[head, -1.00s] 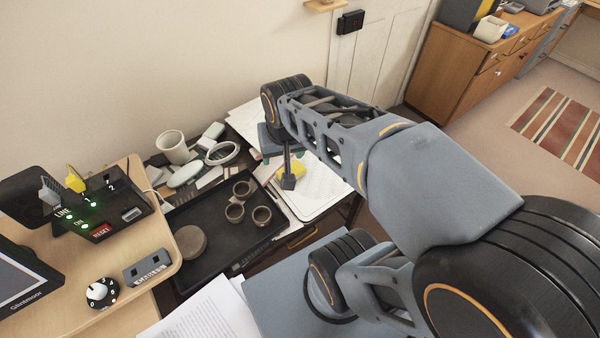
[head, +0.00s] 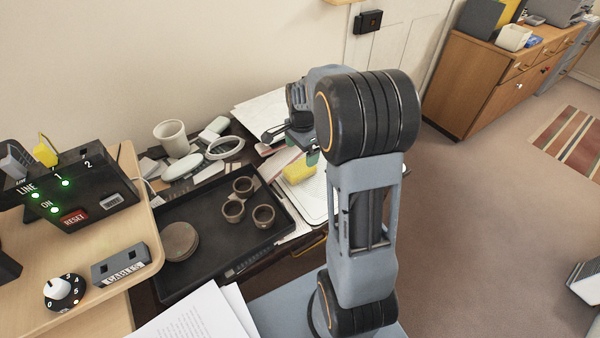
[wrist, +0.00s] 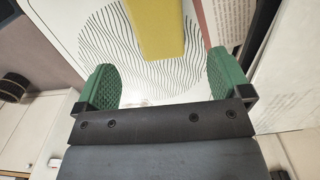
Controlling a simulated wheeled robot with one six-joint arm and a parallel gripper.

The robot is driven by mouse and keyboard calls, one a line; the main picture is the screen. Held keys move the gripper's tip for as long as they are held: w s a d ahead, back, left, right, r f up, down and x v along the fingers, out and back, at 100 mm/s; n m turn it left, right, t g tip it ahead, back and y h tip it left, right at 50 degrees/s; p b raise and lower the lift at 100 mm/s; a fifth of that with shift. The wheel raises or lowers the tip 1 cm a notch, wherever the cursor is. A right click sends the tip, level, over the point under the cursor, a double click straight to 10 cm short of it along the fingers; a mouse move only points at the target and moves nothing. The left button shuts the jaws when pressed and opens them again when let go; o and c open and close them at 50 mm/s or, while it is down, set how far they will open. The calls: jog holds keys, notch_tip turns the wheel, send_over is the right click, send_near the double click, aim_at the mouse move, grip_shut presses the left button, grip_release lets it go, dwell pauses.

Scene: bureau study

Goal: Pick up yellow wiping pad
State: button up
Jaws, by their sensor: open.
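The yellow wiping pad (head: 298,172) lies on a white board with a wavy line pattern (wrist: 100,35), right of the black tray in the head view. In the wrist view the yellow pad (wrist: 156,25) is at the top middle, cut off by the frame edge. My gripper (wrist: 162,88) is open and empty, its two green-padded fingers spread apart. The pad is beyond the fingertips and lies across from the gap between them. In the head view my arm hides part of the board, and the gripper is mostly hidden.
A black tray (head: 186,218) holds three brown rings and a round disc. A white cup (head: 171,138), a white ring (head: 224,147) and other clutter stand behind it. Printed papers (head: 200,325) lie in front. A control box (head: 85,195) stands at left.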

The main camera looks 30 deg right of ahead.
aim_at(301, 166)
jog(key=shift+a+f+b, duration=0.1)
jog(key=shift+f+b, duration=0.55)
jog(key=shift+f, duration=3)
jog(key=c, duration=1)
jog(key=shift+r, duration=0.1)
